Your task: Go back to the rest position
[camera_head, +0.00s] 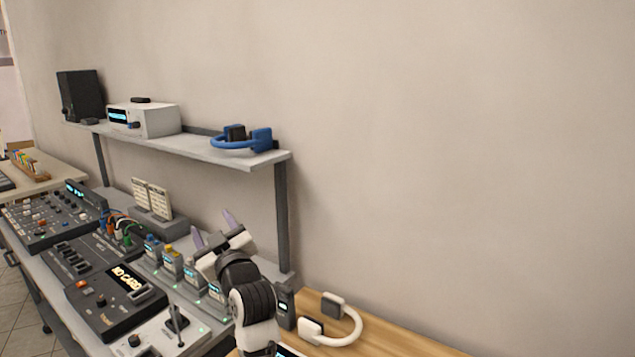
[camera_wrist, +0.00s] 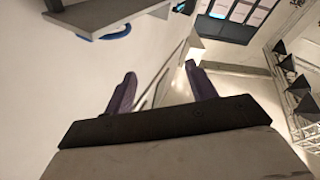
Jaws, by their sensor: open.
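My gripper (camera_head: 212,228) is raised in front of the wall, over the right part of the equipment desk and below the shelf's right end. Its two purple fingers are spread apart with nothing between them. The fingers also show in the wrist view (camera_wrist: 160,92), pointing up toward the wall and ceiling, open and empty. My arm rises from the lower middle of the head view.
A grey shelf (camera_head: 185,145) holds blue headphones (camera_head: 243,140), a white device (camera_head: 143,119) and a black speaker (camera_head: 80,95). White headphones (camera_head: 335,323) lie on the wooden top (camera_head: 395,340). The right wall area is clear.

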